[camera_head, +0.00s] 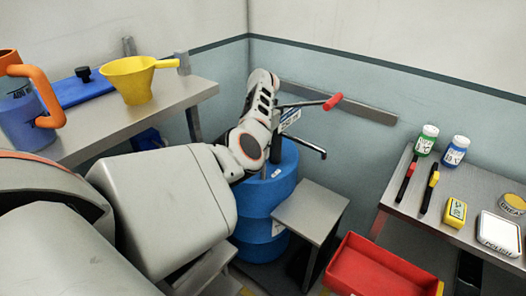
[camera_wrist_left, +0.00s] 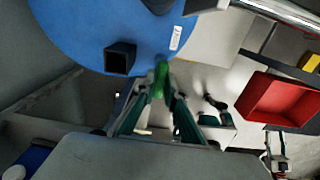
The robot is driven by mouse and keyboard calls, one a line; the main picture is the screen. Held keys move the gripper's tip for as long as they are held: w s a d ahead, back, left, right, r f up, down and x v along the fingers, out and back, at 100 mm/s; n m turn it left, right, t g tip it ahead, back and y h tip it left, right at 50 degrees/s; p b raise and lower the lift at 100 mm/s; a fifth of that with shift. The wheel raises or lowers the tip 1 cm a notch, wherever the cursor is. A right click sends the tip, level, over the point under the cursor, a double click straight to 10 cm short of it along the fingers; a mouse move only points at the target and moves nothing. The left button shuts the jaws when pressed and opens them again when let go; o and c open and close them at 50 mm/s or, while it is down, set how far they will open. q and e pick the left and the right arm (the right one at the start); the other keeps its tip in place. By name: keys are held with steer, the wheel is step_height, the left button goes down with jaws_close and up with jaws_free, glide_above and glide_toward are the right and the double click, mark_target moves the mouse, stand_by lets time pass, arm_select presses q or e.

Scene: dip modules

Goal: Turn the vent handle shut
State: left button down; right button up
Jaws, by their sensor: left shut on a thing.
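The blue drum (camera_head: 262,205) stands on the floor beyond my left arm, with a pump (camera_head: 277,140) on its top. In the left wrist view the drum top (camera_wrist_left: 100,30) fills the upper left, with a dark square fitting (camera_wrist_left: 120,58) near its edge. A green vent handle (camera_wrist_left: 161,76) shows at the drum's rim. My left gripper (camera_wrist_left: 159,98) is shut on this handle, one finger on each side. Its fingers partly cover the handle's near end. In the head view my left arm hides the gripper and handle.
The pump's red-tipped lever (camera_head: 333,101) and black spout (camera_head: 312,147) stick out to the right. A grey stand (camera_head: 310,212) and a red bin (camera_head: 385,272) are right of the drum. A bench (camera_head: 180,105) with a yellow funnel (camera_head: 135,80) is at left.

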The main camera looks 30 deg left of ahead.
stand_by(0.3)
arm_select(q)
steer(key=c, duration=2.1)
jaws_free()
steer(key=shift+r, duration=0.2)
step_height(320, 180, up, 12)
steer(key=shift+f, duration=0.15)
